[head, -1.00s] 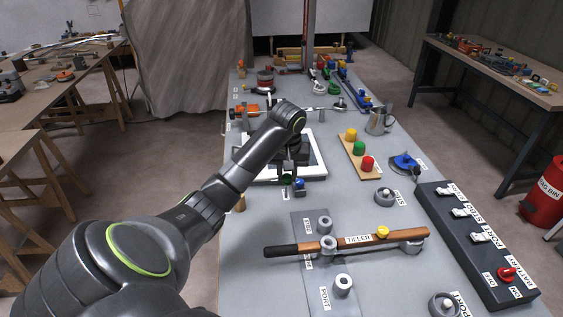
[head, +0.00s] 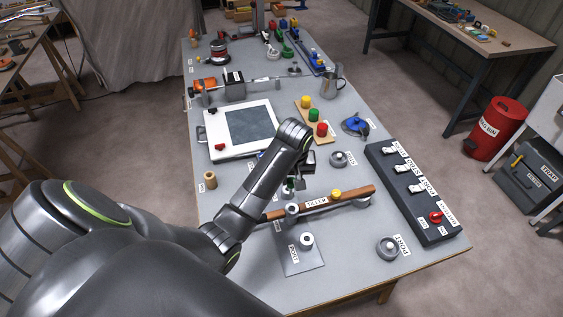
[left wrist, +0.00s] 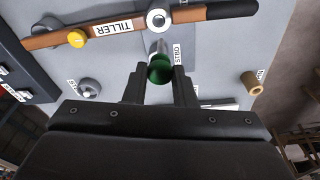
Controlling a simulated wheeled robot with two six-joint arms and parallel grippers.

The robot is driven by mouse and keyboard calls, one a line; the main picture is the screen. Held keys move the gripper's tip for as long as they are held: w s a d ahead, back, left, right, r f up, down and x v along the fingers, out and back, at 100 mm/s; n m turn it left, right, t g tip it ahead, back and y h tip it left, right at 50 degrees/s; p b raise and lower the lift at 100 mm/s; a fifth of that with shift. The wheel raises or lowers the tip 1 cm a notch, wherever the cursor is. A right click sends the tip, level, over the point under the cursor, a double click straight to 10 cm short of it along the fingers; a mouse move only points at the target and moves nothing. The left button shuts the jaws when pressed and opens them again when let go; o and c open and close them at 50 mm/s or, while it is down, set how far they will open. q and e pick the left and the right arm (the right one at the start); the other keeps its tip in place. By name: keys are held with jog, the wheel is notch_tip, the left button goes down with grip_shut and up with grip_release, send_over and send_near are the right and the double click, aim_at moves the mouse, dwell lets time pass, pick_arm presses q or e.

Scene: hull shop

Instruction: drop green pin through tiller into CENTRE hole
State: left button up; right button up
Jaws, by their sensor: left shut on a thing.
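My left gripper (left wrist: 160,92) is shut on the green pin (left wrist: 159,70) by its green head; the pin's metal shank (left wrist: 157,47) points away from the wrist. In the head view the gripper (head: 291,184) hangs on the far side of the tiller (head: 320,203), close to its ringed boss (head: 292,209). The pin looks apart from the boss, and the boss's open ring shows in the left wrist view (left wrist: 158,20). The tiller lies across a grey plate (head: 300,262). The centre hole is hidden under the tiller. My right gripper is not in view.
A yellow knob (head: 336,194) stands on the tiller. A switch box (head: 413,193) lies to the right, a white-framed tablet (head: 243,130) beyond, and a wooden peg (head: 210,180) at left.

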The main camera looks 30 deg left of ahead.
aim_at(293, 186)
pick_arm(q)
jog(key=shift+s+d+r, duration=0.15)
jog(key=shift+d+r, duration=0.05)
jog(key=shift+d, duration=0.2)
jog(key=shift+f, duration=2.3)
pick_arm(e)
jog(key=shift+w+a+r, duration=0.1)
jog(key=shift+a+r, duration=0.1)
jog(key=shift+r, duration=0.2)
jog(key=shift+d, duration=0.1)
pick_arm(q)
jog(key=shift+f, duration=0.65)
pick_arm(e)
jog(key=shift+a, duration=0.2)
pick_arm(q)
jog(key=shift+f, duration=0.25)
jog(key=shift+f+b, duration=0.35)
jog(key=shift+f, duration=0.75)
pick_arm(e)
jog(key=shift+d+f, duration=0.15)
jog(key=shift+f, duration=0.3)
pick_arm(q)
jog(key=shift+f+b, duration=0.35)
jog(key=shift+f, duration=1.2)
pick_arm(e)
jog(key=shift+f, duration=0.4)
